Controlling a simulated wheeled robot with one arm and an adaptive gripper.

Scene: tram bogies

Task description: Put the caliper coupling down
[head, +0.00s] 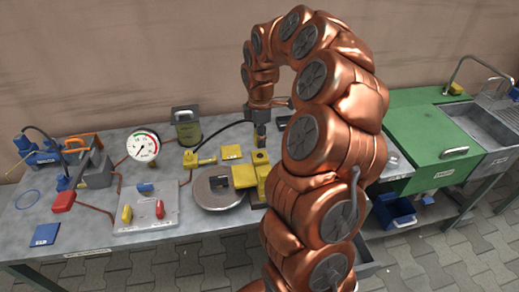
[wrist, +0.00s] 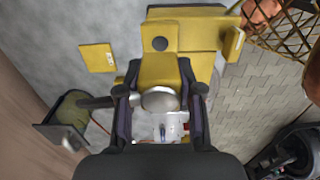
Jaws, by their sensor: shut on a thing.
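In the wrist view my gripper (wrist: 161,100) is shut on the caliper coupling (wrist: 161,98), whose silver round end shows between the fingers. A dark hose runs off from it to the left. The yellow block (wrist: 185,35) with a dark round hole lies beyond the fingertips. I cannot tell whether the coupling touches anything below. My own arm hides the bench to the right in the head view.
A round metal plate (head: 212,200) lies left of the yellow block. A pressure gauge (head: 143,145), an olive canister (head: 187,125) and a grey panel (head: 150,218) with yellow and red handles stand further left. A yellow pad (head: 231,152) lies behind.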

